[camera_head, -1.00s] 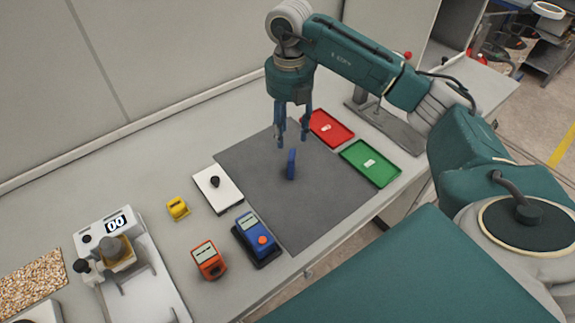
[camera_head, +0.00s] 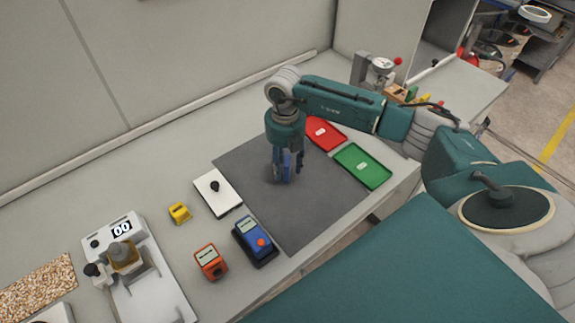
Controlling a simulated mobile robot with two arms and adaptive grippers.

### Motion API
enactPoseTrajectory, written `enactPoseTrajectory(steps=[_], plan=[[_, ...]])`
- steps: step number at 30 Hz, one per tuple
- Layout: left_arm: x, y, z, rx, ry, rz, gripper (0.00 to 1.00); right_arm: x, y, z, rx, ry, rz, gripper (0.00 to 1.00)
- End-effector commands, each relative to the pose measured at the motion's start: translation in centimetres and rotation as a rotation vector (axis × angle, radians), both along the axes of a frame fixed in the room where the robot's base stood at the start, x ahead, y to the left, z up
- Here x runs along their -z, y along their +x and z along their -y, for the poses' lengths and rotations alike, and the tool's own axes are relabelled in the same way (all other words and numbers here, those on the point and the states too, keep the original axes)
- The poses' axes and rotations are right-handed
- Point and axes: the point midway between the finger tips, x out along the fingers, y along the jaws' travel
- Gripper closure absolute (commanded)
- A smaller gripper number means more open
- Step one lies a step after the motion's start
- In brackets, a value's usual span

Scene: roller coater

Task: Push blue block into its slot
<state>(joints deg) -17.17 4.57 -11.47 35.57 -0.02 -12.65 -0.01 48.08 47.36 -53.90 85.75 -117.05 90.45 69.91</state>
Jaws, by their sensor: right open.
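The blue block (camera_head: 288,165) stands on the dark grey mat (camera_head: 310,213), partly hidden by my right gripper. My right gripper (camera_head: 286,176) is open and low over the mat, with its fingers around or just beside the block. I cannot tell whether the fingers touch it. No slot for the block can be made out clearly. My left gripper is not in view.
A red tray (camera_head: 338,141) and a green tray (camera_head: 379,180) lie right of the mat. A white plate with a black knob (camera_head: 216,185), a blue device (camera_head: 253,233), an orange device (camera_head: 209,262) and a yellow block (camera_head: 180,212) lie to the left. The mat's front is clear.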

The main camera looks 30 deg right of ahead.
Motion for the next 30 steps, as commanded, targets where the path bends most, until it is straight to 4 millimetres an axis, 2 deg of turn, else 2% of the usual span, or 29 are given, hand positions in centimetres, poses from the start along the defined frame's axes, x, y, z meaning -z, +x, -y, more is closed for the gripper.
enactPoseTrajectory(steps=[3,9,23,26,30], plan=[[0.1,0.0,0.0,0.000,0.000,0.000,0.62,0.0,0.0,0.0,0.000,0.000,0.000,0.59],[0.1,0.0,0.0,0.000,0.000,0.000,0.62,0.0,0.0,0.0,0.000,0.001,0.001,0.99],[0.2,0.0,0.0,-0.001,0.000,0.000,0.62,-0.3,0.1,0.0,0.001,0.001,0.002,1.00],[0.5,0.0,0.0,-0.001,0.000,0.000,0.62,-0.9,0.2,0.0,0.001,0.002,0.003,1.00],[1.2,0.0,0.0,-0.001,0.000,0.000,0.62,-2.7,0.2,0.1,0.001,0.000,0.006,1.00]])
